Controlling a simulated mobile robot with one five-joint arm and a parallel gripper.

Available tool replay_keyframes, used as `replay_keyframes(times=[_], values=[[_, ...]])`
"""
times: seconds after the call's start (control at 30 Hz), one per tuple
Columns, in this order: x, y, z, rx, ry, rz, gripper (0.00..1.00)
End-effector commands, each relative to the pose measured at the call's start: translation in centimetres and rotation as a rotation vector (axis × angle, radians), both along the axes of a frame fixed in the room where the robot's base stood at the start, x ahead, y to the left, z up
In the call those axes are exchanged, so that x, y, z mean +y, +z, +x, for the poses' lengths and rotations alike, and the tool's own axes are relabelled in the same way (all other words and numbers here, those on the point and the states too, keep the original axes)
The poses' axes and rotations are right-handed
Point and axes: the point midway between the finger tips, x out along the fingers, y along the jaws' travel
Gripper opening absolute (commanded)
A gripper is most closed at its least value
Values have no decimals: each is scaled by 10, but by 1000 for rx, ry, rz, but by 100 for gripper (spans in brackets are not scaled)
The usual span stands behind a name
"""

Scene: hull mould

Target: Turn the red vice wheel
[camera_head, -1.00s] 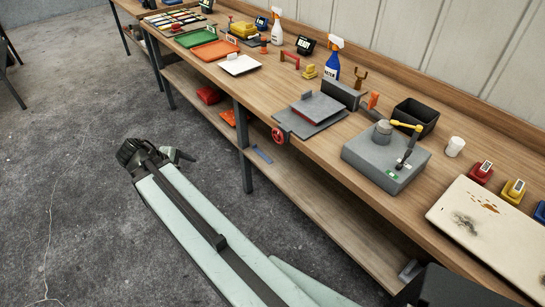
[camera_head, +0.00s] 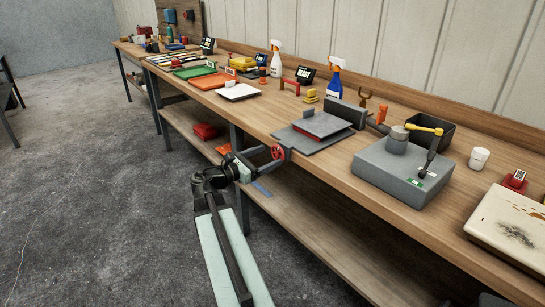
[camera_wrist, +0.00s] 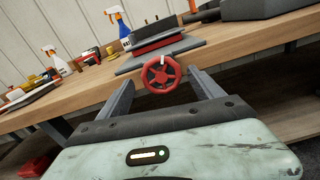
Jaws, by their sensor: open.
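The red vice wheel (camera_head: 278,152) sits at the front edge of the wooden bench, below the left corner of the grey vice plate (camera_head: 311,143). My gripper (camera_head: 262,159) is open and close to the wheel. In the wrist view the fingers of my gripper (camera_wrist: 162,80) stand left and right of the wheel, with a gap on each side. I cannot tell whether the wheel is between the fingertips or just beyond them.
The bench edge (camera_wrist: 245,50) runs just behind the wheel, with a lower shelf (camera_head: 320,222) beneath. A grey box with a yellow-handled lever (camera_head: 404,168) stands right of the vice. A white tray (camera_head: 238,91) and spray bottles (camera_head: 334,82) stand on the bench. The floor at left is clear.

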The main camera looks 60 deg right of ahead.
Motion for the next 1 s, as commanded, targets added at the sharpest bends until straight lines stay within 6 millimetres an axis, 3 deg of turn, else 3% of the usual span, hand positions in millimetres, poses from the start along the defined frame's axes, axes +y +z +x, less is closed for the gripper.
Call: replay_keyframes(times=[0.2, 0.5, 0.57, 0.7, 0.73, 1.0], values=[[-29, 0, -9, -1, 0, 1, 76], [-32, -1, -10, -2, 1, 0, 76], [-32, -1, -10, -2, 2, 1, 62], [-32, -1, -10, -2, 3, 1, 24], [-23, -1, -10, -2, 6, 1, 24], [-30, -1, -8, -35, 6, -9, 24]])
